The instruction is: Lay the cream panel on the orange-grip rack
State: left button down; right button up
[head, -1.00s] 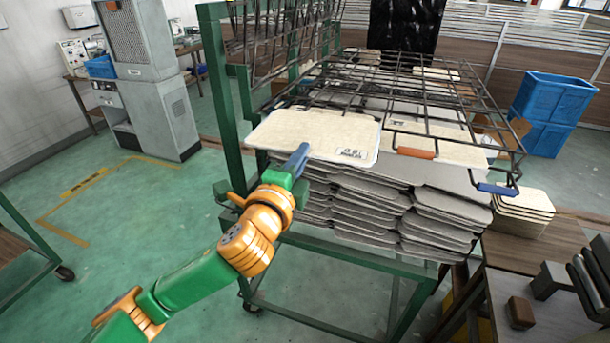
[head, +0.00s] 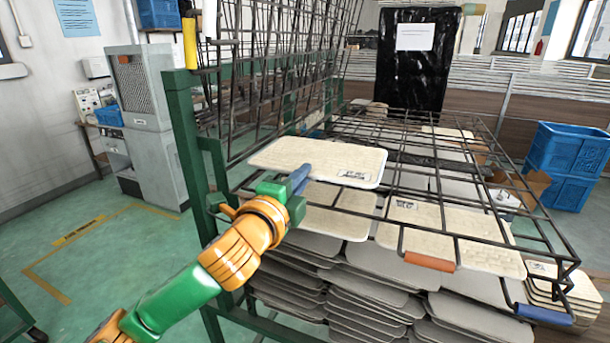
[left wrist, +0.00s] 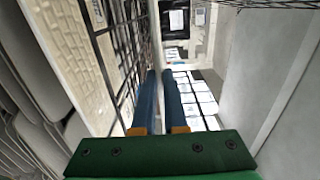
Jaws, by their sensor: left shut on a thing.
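The cream panel (head: 320,158) is in my left gripper (head: 300,180), which is shut on its near edge. The panel is roughly level, above the left part of the wire racks; a gap to the surface below seems to show. The orange-grip rack has its orange grip (head: 430,261) at the front, right of and below the held panel. Its wires run back among other wires, so its outline is hard to separate. In the left wrist view the two blue fingers (left wrist: 162,100) show close together. My right gripper is not in view.
A blue grip (head: 543,314) marks another lowered rack at the right. Other cream panels (head: 335,208) lie below the held one, above stacked grey trays (head: 370,300). A green post (head: 184,150) and upright wire racks (head: 265,60) stand left and behind. Blue crates (head: 567,150) are at the right.

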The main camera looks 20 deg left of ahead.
pick_arm(q)
notch_tip(320, 180, down, 6)
jog(key=s+b, duration=0.1)
jog(key=shift+s+b, duration=0.25)
jog(key=shift+b, duration=0.15)
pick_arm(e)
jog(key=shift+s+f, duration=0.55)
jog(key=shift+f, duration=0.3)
pick_arm(q)
jog(key=shift+w+f, duration=0.2)
jog(key=shift+f, duration=0.05)
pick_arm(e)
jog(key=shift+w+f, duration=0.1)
pick_arm(q)
jog(key=shift+s+f, duration=0.1)
jog(key=shift+f, duration=0.05)
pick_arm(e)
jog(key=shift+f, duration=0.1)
pick_arm(q)
jog(key=c, duration=0.9)
grip_release()
jog(key=shift+f+b, duration=0.4)
jog(key=shift+f, duration=0.05)
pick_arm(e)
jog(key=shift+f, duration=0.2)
